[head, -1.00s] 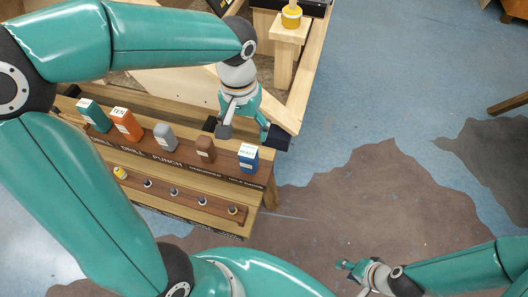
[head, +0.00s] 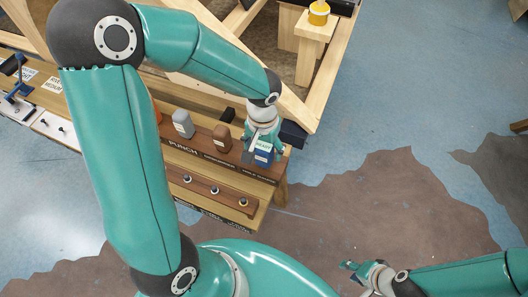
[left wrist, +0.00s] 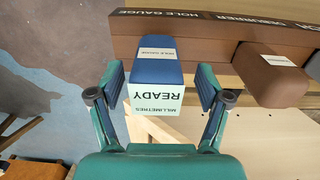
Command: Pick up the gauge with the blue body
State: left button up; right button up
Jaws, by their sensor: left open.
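The gauge with the blue body (head: 263,159) stands at the right end of the brown tool rack. In the left wrist view the blue gauge (left wrist: 157,70) shows a "HOLE GAUGE" label and a pale face reading "MILLIMETRES READY". My left gripper (head: 262,147) is right at the gauge and partly covers it in the head view. In the left wrist view its open fingers (left wrist: 160,88) stand on either side of the gauge, with visible gaps. My right gripper (head: 352,271) is low in the head view, away from the rack; its jaws are too small to read.
A brown block (head: 222,137) and a grey block (head: 183,123) stand along the rack, left of the gauge. The brown block (left wrist: 270,75) is near one finger's side. A wooden frame (head: 330,75) with a yellow-topped post rises behind. Floor right of the rack is clear.

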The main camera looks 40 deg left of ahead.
pick_arm(q)
notch_tip(320, 180, down, 4)
jog(key=shift+w+d, duration=0.1)
jog(key=shift+d, duration=0.05)
jog(key=c, duration=1.4)
